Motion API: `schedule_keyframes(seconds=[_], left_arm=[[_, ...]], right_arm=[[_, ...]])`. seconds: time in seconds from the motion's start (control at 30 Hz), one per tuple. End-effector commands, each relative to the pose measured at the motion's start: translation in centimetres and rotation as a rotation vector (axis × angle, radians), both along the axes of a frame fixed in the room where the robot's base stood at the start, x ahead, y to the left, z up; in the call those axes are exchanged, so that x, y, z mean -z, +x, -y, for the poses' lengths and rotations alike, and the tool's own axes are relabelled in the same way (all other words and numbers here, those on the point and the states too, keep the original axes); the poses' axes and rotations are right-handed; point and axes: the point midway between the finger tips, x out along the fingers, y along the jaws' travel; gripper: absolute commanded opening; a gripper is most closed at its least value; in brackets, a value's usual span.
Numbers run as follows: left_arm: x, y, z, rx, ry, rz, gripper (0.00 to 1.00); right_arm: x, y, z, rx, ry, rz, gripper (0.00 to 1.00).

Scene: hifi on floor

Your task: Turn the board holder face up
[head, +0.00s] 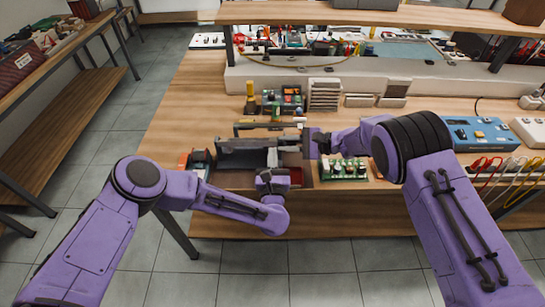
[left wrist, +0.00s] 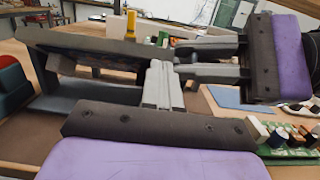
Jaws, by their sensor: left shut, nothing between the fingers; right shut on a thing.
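The grey board holder (head: 240,145) lies in front of me at the near part of the bench, in a shallow brown tray (head: 308,176). In the left wrist view it shows as a dark grey long body (left wrist: 85,45) with a lower ledge, open toward the camera. My right gripper (head: 312,142) is shut on the holder's right end; its two grey fingers (left wrist: 190,60) reach in from the right in the left wrist view. My left gripper (head: 270,176) is shut and empty just in front of the holder; its fingertips (left wrist: 160,70) hide part of it.
A green circuit board (head: 344,168) sits right of the tray. A blue instrument (head: 480,133) stands farther right. The bench's left side is clear.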

Motion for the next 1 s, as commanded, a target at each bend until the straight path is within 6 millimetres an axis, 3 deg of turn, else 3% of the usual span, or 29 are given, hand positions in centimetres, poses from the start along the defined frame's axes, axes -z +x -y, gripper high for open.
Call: schedule_keyframes(seconds=[0.03,0.33,0.37,0.4,1.0], left_arm=[[-0.35,0.22,0.02,0.000,-0.001,0.002,0.00],[-1.19,0.71,0.04,0.000,-0.002,0.006,0.00],[-1.22,0.74,0.03,0.000,-0.002,0.007,0.00],[-1.25,0.75,0.03,-0.001,-0.002,0.008,0.00],[-1.07,0.65,-0.02,-0.001,-0.001,0.003,0.00]], right_arm=[[0.94,-0.54,0.02,-0.006,-0.011,-0.018,0.00],[0.95,-0.56,-0.02,-0.007,-0.012,-0.017,0.00],[0.93,-0.55,-0.03,-0.007,-0.012,-0.016,0.31],[0.93,-0.55,-0.03,-0.007,-0.012,-0.016,0.41],[0.43,-0.27,0.02,-0.004,-0.005,-0.008,0.41]])
